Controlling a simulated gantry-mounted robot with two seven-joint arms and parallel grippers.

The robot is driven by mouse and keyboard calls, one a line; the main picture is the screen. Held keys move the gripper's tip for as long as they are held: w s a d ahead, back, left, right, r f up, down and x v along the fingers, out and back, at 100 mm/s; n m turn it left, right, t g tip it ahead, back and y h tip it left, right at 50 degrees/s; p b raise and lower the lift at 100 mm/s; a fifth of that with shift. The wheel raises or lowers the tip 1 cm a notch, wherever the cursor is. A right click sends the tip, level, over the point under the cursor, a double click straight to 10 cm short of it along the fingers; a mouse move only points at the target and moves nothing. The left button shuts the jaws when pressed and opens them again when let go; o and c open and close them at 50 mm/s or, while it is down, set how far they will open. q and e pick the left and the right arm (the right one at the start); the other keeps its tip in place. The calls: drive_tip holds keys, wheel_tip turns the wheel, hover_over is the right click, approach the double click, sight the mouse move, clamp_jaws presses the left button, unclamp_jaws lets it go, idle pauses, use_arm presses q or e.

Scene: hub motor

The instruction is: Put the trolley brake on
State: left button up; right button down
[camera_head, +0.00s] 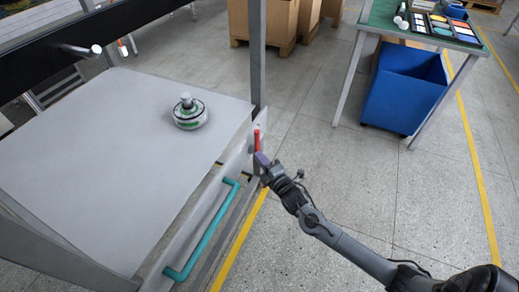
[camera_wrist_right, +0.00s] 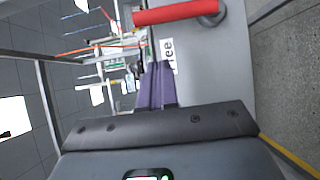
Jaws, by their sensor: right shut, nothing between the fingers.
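The trolley (camera_head: 120,150) has a grey top and a teal handle (camera_head: 205,230) on its near right side. A red brake lever (camera_head: 257,138) stands roughly upright at the trolley's right corner post. In the right wrist view the red lever (camera_wrist_right: 178,13) lies across the top, beside a label (camera_wrist_right: 168,52) whose visible letters read "ree". My right gripper (camera_head: 261,161) is just below the lever in the head view. Its purple fingers (camera_wrist_right: 156,85) are shut with nothing between them, apart from the lever. My left gripper is not in view.
A round hub motor (camera_head: 190,112) sits on the trolley top. A green-topped table (camera_head: 385,17) with a blue bin (camera_head: 405,88) under it stands at the back right. Cardboard boxes (camera_head: 275,25) stand behind the trolley. The floor right of the trolley is clear.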

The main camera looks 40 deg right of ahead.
sight(258, 149)
drive_tip(key=w+d+b, duration=0.3)
drive_tip(key=w, duration=0.2)
drive_tip(key=shift+w+d, duration=0.2)
drive_tip(key=shift+d, duration=0.15)
